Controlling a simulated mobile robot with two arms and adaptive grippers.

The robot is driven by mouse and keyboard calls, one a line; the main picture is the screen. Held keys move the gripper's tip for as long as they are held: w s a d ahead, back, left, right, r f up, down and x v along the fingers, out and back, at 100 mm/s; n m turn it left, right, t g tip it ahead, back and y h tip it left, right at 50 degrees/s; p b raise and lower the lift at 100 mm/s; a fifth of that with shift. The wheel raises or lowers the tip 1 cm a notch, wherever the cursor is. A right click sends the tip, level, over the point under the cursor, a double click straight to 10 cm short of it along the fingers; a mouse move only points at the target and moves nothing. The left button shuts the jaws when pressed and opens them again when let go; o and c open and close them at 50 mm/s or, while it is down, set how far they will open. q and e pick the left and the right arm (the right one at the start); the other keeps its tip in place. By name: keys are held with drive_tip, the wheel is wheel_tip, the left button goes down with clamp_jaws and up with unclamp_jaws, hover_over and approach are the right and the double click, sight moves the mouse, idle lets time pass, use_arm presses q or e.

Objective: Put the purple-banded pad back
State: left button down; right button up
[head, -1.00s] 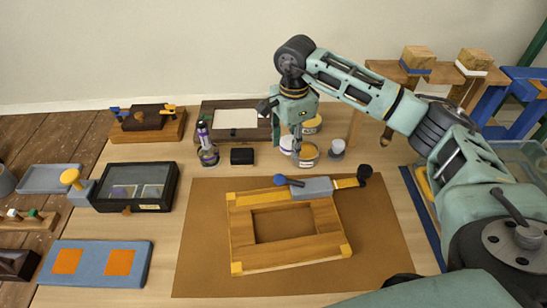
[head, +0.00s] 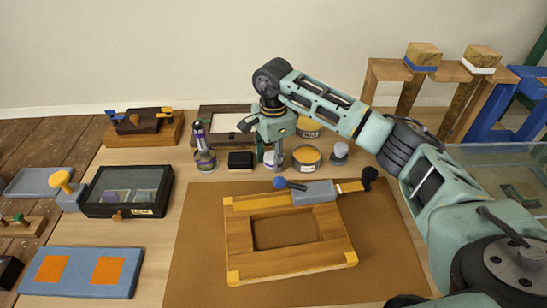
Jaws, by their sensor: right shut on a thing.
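My right gripper (head: 279,162) points down at the back of the table, just left of an open tin of amber wax (head: 307,158). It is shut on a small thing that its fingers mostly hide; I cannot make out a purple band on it. A small pale object (head: 268,158) shows right beside the fingers. A slim upright item with purple on it (head: 199,132) stands in a grey holder (head: 205,161) to the left; I cannot tell whether it is a pad. A grey-topped pad (head: 339,152) stands right of the tin. My left gripper is out of view.
A black block (head: 240,160) sits between the holder and my gripper. A second tin (head: 308,127) stands behind. In front, a wooden frame (head: 290,265) with a grey-bladed tool (head: 314,192) lies on a brown mat (head: 190,250). A glass-lidded case (head: 100,208) is left.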

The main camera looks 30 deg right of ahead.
drive_tip(key=shift+f, duration=0.25)
drive_tip(key=o, duration=1)
drive_tip(key=shift+r, duration=0.1)
wheel_tip(320, 180, up, 12)
drive_tip(key=b, duration=0.1)
drive_tip(key=shift+r, duration=0.15)
